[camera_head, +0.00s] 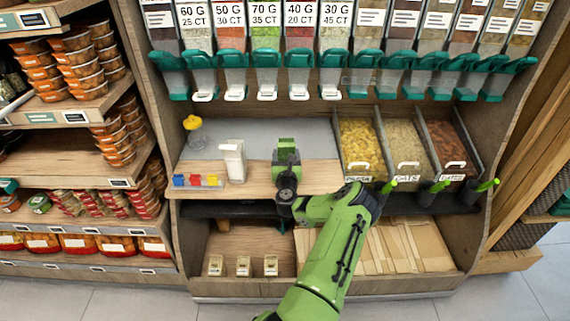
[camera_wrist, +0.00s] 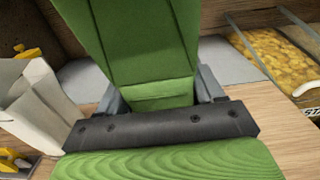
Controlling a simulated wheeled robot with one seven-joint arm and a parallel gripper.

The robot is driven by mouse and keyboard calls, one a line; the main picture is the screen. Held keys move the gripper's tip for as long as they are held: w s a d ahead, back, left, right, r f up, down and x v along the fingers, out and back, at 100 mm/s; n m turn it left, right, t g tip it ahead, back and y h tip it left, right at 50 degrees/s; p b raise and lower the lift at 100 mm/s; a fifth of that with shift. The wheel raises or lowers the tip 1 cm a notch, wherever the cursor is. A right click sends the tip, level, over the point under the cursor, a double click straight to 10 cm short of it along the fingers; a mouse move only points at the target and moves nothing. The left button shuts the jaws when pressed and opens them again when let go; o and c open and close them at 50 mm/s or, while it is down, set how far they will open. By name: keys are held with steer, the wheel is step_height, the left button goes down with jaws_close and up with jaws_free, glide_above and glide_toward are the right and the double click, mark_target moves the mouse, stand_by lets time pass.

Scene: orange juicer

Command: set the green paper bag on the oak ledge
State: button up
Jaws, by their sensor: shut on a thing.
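The green paper bag (camera_head: 286,145) is over the back part of the oak ledge (camera_head: 322,178), in front of the grey panel. My gripper (camera_head: 287,160) is shut on the green bag, with a grey finger on each side of it. In the wrist view the bag (camera_wrist: 145,40) fills the upper middle, between the fingers of my gripper (camera_wrist: 160,88). The bag's base is hidden behind my gripper, so I cannot tell whether it touches the ledge.
A white paper bag (camera_head: 233,161) stands to the left on the ledge. A row of coloured clips (camera_head: 197,181) and a yellow-topped jar (camera_head: 194,131) are further left. A pasta bin (camera_head: 362,147) is at the right. Teal-spouted dispensers (camera_head: 266,75) hang above.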

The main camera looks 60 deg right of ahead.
steer(key=shift+f, duration=0.25)
steer(key=o, duration=1.2)
steer(key=shift+f, duration=0.15)
steer(key=shift+r, duration=0.2)
